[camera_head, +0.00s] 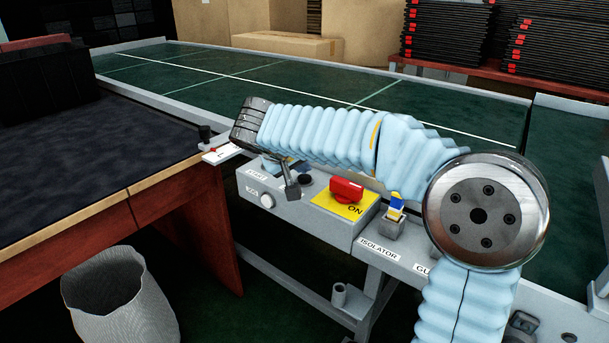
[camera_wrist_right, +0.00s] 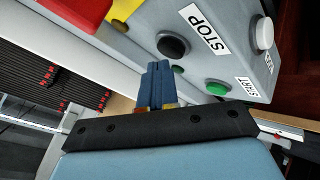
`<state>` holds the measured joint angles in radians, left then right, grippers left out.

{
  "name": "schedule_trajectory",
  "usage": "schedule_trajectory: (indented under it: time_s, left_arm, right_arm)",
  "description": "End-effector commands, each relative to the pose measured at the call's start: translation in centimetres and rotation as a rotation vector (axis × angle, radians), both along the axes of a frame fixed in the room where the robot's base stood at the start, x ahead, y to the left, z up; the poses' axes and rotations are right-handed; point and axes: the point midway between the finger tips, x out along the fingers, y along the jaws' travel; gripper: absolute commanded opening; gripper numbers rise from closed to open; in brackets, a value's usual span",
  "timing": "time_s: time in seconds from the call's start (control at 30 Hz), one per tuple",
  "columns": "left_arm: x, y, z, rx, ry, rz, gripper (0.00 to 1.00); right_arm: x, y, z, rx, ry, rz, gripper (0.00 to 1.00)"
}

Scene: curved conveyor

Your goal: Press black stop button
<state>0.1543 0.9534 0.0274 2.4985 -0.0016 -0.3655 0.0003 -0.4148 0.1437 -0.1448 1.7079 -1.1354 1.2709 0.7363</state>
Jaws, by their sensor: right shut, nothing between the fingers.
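The black stop button (camera_head: 304,180) is on the sloped top of the grey control box (camera_head: 330,225). It also shows in the right wrist view (camera_wrist_right: 173,46), beside a white STOP label (camera_wrist_right: 208,31). My right gripper (camera_head: 291,187) reaches over the box, partly hidden by its own pale blue sleeved arm. In the wrist view its blue fingers (camera_wrist_right: 158,68) are together and empty, with their tips close to the button's edge. I cannot tell whether they touch the box. My left gripper is not in view.
A red switch (camera_head: 346,190) on a yellow plate sits right of the button. A green start button (camera_wrist_right: 218,88) and a white button (camera_head: 267,200) are nearby. The green conveyor (camera_head: 330,84) runs behind. A wooden-edged table (camera_head: 130,190) and bin (camera_head: 118,300) stand left.

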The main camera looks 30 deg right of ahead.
Motion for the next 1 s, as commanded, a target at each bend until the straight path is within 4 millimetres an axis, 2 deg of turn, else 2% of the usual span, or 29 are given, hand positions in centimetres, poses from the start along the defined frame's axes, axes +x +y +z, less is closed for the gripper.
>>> schedule_trajectory:
  time_s: [0.1,0.47,1.0]
  left_arm:
    - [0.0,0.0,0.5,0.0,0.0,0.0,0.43]
    - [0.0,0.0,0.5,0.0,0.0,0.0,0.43]
    - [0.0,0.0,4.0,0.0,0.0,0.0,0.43]
  right_arm:
    - [0.0,0.0,0.7,0.0,-0.001,0.0,0.0]
    - [0.0,0.0,0.8,0.0,-0.001,0.001,0.0]
    - [0.0,0.0,5.6,0.001,-0.001,0.0,0.0]
